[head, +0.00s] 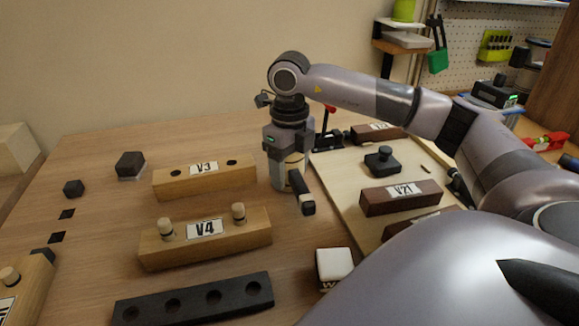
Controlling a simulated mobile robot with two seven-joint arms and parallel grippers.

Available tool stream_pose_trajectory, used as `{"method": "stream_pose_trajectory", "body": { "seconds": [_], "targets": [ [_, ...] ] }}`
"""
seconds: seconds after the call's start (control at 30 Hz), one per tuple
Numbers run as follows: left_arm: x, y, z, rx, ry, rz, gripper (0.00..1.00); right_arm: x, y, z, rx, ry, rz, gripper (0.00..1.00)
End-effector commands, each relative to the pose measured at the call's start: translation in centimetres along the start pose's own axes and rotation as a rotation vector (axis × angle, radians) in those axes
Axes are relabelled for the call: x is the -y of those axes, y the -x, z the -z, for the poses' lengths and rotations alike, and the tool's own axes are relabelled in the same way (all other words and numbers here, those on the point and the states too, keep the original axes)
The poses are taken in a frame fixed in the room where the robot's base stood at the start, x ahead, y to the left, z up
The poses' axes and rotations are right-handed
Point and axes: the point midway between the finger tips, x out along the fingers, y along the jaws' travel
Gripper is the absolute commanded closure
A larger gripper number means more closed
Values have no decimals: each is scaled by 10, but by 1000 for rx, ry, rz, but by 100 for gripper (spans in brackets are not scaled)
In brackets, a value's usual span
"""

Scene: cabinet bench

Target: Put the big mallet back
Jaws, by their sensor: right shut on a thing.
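My right gripper (289,165) points down above the middle of the bench, just right of the V3 block (180,180). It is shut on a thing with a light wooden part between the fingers. A dark cylinder-like piece (302,192) sticks out below and in front of the fingers; it looks like part of the held mallet, but the fingers hide much of it. The V3 block is pale wood with two dark holes in its top. The V4 block (165,252) in front carries two upright pale pegs with dark bands. My left gripper is not in view.
A black block with several round holes (195,300) lies in front, with a white cube (333,265) to its right. A pale board (345,182) at right bears the brown V21 block (400,198) and a black knobbed piece (382,160). Dark hexagonal pieces (130,164) lie at left.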

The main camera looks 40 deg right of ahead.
Motion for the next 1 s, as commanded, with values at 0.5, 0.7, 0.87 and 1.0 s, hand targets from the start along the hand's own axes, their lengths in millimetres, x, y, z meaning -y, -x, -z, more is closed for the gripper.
{"method": "stream_pose_trajectory", "body": {
  "seconds": [0.5, 0.7, 0.87, 1.0],
  "targets": [
    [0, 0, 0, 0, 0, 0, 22, 0, -1, 0, -1, 1, 0, 10],
    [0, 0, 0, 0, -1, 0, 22, 0, -1, 0, -3, 1, 0, 1],
    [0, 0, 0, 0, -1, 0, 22, 0, -1, 0, -3, 1, 0, 1],
    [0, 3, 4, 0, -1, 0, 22, 0, 4, 0, -2, 1, 0, 1]
  ]
}}
